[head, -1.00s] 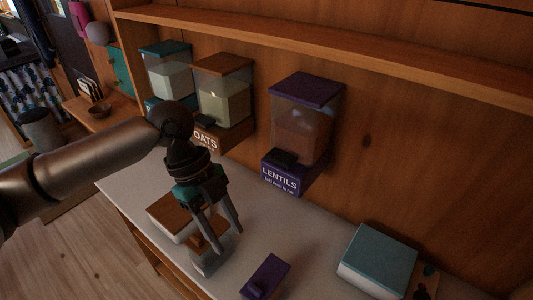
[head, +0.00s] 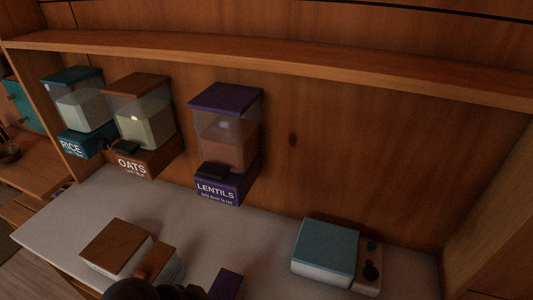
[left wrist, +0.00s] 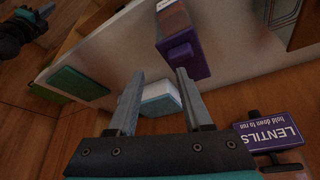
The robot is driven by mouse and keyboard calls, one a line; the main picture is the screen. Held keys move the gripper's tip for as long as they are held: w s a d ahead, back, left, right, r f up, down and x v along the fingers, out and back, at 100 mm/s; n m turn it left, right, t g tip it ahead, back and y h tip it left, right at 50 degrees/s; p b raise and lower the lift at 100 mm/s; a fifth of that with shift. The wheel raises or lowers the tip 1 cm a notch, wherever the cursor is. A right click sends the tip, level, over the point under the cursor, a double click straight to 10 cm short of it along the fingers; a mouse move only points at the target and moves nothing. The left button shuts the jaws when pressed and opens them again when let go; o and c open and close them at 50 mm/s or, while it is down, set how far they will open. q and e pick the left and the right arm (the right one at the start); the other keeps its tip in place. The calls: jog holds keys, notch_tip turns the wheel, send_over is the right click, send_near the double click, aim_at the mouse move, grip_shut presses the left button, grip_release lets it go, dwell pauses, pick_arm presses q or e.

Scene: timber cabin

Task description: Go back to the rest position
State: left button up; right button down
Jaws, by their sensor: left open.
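My left gripper (left wrist: 155,98) is open in the left wrist view, its two grey fingers spread apart. A white and teal block (left wrist: 160,99) shows in the gap between them; it appears to lie beyond the fingertips, and I cannot tell the distance. In the head view only dark parts of my arm show at the bottom edge, and the left fingers are hidden. A dark part that looks like my other arm shows at the top left of the left wrist view; its fingers cannot be made out.
Rice (head: 80,107), oats (head: 143,122) and lentils (head: 226,140) dispensers hang on the timber wall below a shelf (head: 270,66). The pale counter (head: 60,232) holds a brown-lidded box (head: 116,247), a purple-topped box (head: 226,284) and a teal-lidded box (head: 325,247).

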pick_arm(q)
jog(key=s+a+f+n+y, duration=0.2)
jog(key=s+a+n+y, duration=0.1)
jog(key=s+a+n, duration=0.3)
notch_tip(320, 180, down, 33)
jog(key=s+g+b, duration=0.1)
jog(key=s+b, duration=0.1)
jog(key=b, duration=0.7)
jog(key=s+a+f+b, duration=0.1)
jog(key=s+f+b, duration=0.3)
jog(key=s+f, duration=0.3)
jog(key=s+a+f+g+b, duration=0.1)
jog(key=s+f+b, duration=0.3)
jog(key=s+f, duration=0.4)
notch_tip(320, 180, down, 5)
jog(key=shift+a+n+g, duration=0.3)
jog(key=shift+a, duration=0.2)
